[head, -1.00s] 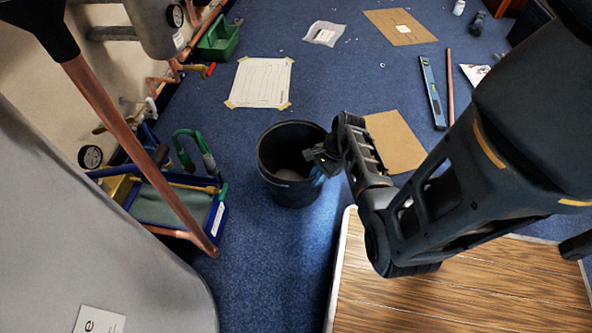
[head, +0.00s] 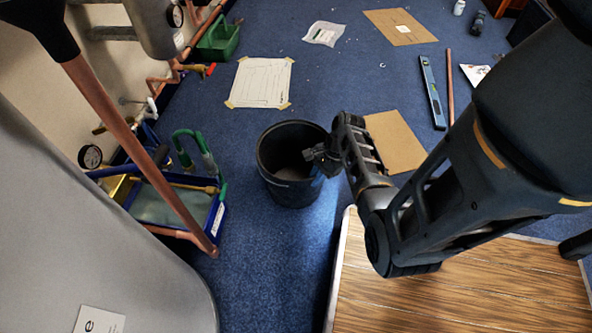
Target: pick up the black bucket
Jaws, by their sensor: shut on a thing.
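The black bucket (head: 285,190) stands upright, its open top facing up, on or just above the blue carpet near the middle of the head view. My gripper (head: 318,160) is at the bucket's right rim and is shut on it. The fingertips are small and dark against the bucket, and my wrist hides part of the right side of the rim. The inside of the bucket looks empty, with a paler bottom. Whether its base touches the floor is hard to tell.
A blue tool tray (head: 213,217) and a slanting copper pipe (head: 125,135) are to the left. A wooden-topped table (head: 450,290) is at lower right. Cardboard (head: 396,140) lies behind my wrist. A taped paper sheet (head: 260,82) lies farther back on open carpet.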

